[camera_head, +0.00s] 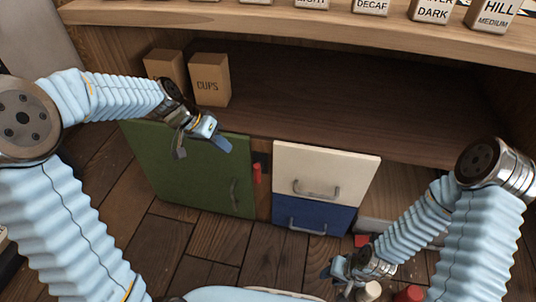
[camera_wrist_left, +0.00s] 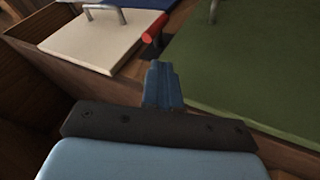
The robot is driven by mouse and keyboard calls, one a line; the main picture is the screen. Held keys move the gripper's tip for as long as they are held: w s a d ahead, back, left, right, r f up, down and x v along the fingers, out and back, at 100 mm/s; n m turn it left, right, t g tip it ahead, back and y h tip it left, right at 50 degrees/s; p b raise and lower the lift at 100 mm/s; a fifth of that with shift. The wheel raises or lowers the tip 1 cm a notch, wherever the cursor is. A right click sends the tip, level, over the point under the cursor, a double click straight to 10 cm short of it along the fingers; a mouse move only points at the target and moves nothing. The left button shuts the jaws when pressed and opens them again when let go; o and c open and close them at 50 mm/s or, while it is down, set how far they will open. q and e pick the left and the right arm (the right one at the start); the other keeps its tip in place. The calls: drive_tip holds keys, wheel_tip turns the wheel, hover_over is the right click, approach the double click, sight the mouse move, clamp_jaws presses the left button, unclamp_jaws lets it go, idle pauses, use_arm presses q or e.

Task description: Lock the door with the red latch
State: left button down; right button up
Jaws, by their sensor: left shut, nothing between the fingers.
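The green door (camera_head: 185,165) with a grey handle (camera_head: 234,193) is at the left of the cabinet; it also fills the right of the left wrist view (camera_wrist_left: 255,65). The red latch (camera_head: 257,173) hangs down from a dark mount on the wooden strip right of the door; it also shows in the left wrist view (camera_wrist_left: 154,27).
A white drawer (camera_head: 325,172) and a blue drawer (camera_head: 312,217) are right of the latch. Boxes, one marked CUPS (camera_head: 210,80), stand on the shelf (camera_head: 330,100) behind my left gripper. Labelled canisters line the counter (camera_head: 300,22) above. Small red and white items lie near my right gripper.

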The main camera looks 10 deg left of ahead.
sight(259, 168)
use_arm(q)
drive_tip(key=shift+w+d+r, duration=0.15)
drive_tip(key=shift+w+r, duration=0.05)
drive_tip(key=shift+r, duration=0.25)
drive_tip(key=shift+f, duration=0.1)
drive_tip(key=x, duration=1)
drive_tip(key=shift+b, duration=0.4)
drive_tip(key=shift+d+r+y+p, duration=0.15)
drive_tip(key=shift+r+y+p, duration=0.2)
drive_tip(key=shift+p, duration=0.3)
drive_tip(key=shift+f+y, duration=0.1)
drive_tip(key=shift+y, duration=0.15)
drive_tip(key=shift+d+m+y+p, duration=0.2)
drive_tip(key=shift+m+y+p, duration=0.1)
drive_tip(key=shift+y+p, duration=0.3)
